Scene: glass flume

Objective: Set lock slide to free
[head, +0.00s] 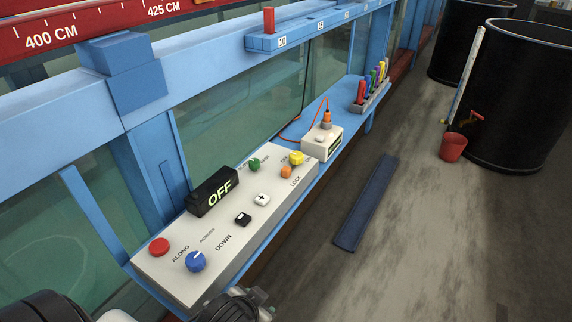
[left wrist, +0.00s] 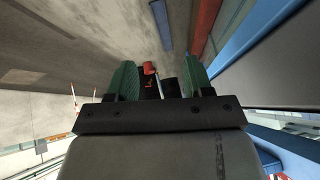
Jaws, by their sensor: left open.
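A pale control box (head: 190,262) sits on the blue shelf along the flume. At its far end the word LOCK is printed beside a small orange knob (head: 286,172) and a larger yellow knob (head: 296,157). I cannot tell for certain which is the lock slide, or read its position. My left gripper (left wrist: 160,82) is open and empty, its green-padded fingers apart. In the head view only part of it shows, at the bottom edge near the box's near end, well away from the LOCK label. My right gripper is not in view.
The box also carries a black OFF display (head: 212,191), a red button (head: 159,247), a blue knob (head: 195,261) and a green knob (head: 254,164). Beyond it stand a white device (head: 321,143) with an orange cable and a rack of coloured tools (head: 371,88).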

